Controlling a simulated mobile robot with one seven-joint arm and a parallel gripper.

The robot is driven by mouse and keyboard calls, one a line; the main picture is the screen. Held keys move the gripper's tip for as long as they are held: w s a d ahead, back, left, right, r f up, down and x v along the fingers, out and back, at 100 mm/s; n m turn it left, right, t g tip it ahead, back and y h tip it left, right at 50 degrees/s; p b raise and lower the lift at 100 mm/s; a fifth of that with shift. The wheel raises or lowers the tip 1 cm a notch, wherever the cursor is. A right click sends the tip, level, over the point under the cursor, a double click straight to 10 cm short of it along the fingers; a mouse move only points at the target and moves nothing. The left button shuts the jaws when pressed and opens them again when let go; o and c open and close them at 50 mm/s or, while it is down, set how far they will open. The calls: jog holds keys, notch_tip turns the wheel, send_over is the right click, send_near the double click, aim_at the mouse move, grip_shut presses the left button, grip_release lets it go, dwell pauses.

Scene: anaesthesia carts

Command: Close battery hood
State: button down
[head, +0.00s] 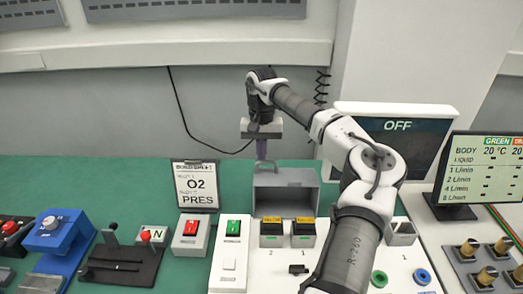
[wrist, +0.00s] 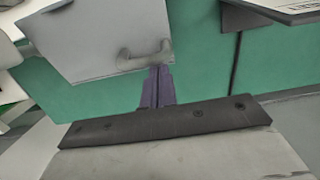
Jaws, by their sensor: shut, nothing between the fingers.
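The battery hood (head: 286,199) is a grey box-like cover, raised open behind two batteries (head: 287,233) with yellow and black tops, labelled 2 and 1. Its hollow side faces the head camera, and the batteries stand uncovered. In the wrist view the hood (wrist: 90,45) shows as a grey panel with a curved handle (wrist: 145,54). My gripper (head: 261,157) points down at the hood's upper left, with purple fingers shut and empty. In the wrist view the fingertips (wrist: 159,70) appear close to the panel's edge below the handle; I cannot tell if they touch.
The O2 PRES sign (head: 196,186) stands left of the hood. A green switch (head: 233,228) and a red switch (head: 191,228) sit left of the batteries. The OFF screen (head: 400,127) stands behind my arm at right. Green table (head: 130,180) is clear at back left.

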jog(key=shift+s+d+b, duration=0.1)
jog(key=shift+s+b, duration=0.1)
jog(key=shift+b, duration=0.15)
jog(key=shift+s+r+t, duration=0.1)
jog(key=shift+t, duration=0.3)
jog(key=shift+s+r+b, duration=0.1)
jog(key=shift+r+b, duration=0.1)
jog(key=shift+b, duration=0.15)
jog(key=shift+t, duration=0.3)
